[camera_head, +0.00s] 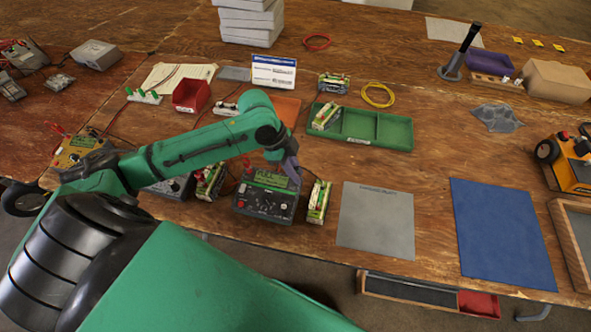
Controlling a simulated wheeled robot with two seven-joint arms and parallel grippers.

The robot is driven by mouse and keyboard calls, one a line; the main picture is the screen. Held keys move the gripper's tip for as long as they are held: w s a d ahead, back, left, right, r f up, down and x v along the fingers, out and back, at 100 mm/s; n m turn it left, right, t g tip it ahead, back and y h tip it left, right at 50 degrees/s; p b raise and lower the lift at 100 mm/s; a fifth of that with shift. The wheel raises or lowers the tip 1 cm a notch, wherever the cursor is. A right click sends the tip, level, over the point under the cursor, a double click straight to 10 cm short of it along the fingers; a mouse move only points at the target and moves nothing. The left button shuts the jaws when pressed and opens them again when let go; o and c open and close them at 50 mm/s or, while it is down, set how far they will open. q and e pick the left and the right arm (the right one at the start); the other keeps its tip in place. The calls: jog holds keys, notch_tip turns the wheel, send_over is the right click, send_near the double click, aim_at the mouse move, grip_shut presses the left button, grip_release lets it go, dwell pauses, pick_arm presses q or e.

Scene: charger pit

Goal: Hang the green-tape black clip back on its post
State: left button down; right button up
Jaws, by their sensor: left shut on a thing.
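My left gripper (292,172) points down at the right rear edge of a dark charger (265,201) with a lit green screen. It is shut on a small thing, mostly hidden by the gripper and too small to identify. A battery pack (319,202) with green and pale sides stands just right of the charger. I cannot pick out the green-tape black clip or its post at this size. A second charger (172,187) and another battery pack (209,182) stand to the left, partly behind my arm. My right gripper is not in view.
A green tray (392,133) with a battery pack (327,116) at its left end lies behind the charger. A grey mat (376,222) and blue mat (502,236) lie to the right. A red bin (191,96) stands behind my left arm. The table's front edge is close.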

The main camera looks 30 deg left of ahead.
pick_arm(q)
jog(key=shift+r+p, duration=0.1)
jog(key=shift+p, duration=0.35)
jog(key=shift+f+p, duration=0.2)
jog(key=shift+p, duration=0.2)
dwell(0.7)
jog(key=shift+p, duration=0.45)
dwell(0.4)
jog(key=c, duration=0.7)
grip_release()
jog(key=shift+c, duration=0.2)
jog(key=shift+o, duration=0.3)
jog(key=shift+o, duration=0.8)
